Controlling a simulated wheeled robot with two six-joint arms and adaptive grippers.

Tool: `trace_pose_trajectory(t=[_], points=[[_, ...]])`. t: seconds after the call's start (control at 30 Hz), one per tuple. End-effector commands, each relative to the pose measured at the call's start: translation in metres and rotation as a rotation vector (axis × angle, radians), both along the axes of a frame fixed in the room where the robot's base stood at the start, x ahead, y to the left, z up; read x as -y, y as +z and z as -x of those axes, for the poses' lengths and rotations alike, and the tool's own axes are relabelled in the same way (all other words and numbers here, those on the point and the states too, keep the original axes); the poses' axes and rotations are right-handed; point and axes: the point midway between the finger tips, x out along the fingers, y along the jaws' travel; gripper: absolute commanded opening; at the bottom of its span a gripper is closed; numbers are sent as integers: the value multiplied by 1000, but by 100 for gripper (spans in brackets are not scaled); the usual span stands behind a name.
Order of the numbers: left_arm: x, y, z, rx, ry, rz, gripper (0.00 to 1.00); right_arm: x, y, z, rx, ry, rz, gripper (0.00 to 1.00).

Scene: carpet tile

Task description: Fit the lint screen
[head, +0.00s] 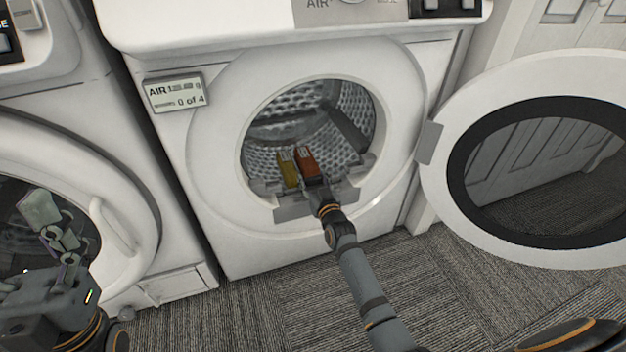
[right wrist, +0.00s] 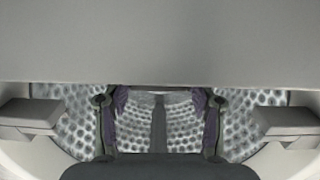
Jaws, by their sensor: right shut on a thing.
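The dryer drum opening (head: 258,132) is open. My right gripper (head: 308,180) is at its lower lip, its fingers pointing into the drum. A flat grey plate, seemingly the lint screen (head: 293,209), shows at the lip; a wide grey panel also fills the top of the right wrist view (right wrist: 160,40). The right gripper is shut on it; the fingers stand apart in the right wrist view (right wrist: 158,125). The exact contact and seating are hidden. My left gripper (head: 58,236) is at the lower left, before the other machine; its opening is unclear.
Grey brackets flank the lip (right wrist: 30,114). The round dryer door (head: 440,185) hangs open at right. A small display (head: 175,93) reads "0 of 4". Carpet in front is clear.

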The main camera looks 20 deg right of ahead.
Motion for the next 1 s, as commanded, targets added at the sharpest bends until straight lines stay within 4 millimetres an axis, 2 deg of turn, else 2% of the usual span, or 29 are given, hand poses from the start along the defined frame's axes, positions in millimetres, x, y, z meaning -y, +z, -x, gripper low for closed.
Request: trace_pose_trajectory(t=[0.23, 0.27, 0.43, 0.77, 0.87, 1.0], points=[[0, -7, 0, 0, 0, 0, 78, 0, -7, 0, 1, 0, 0, 0], [0, -6, 0, 0, 0, 0, 78, 0, -6, 0, 1, 0, 0, 59], [0, -6, 0, 0, 0, 0, 78, 0, -6, 0, 1, 0, 0, 82], [0, -6, 0, 0, 0, 0, 78, 0, -7, 1, -1, 0, 0, 83], [0, -6, 0, 0, 0, 0, 78, 0, -7, 11, -2, 0, 0, 83], [0, -6, 0, 0, 0, 0, 78, 1, -7, 42, -3, 0, -1, 83]])
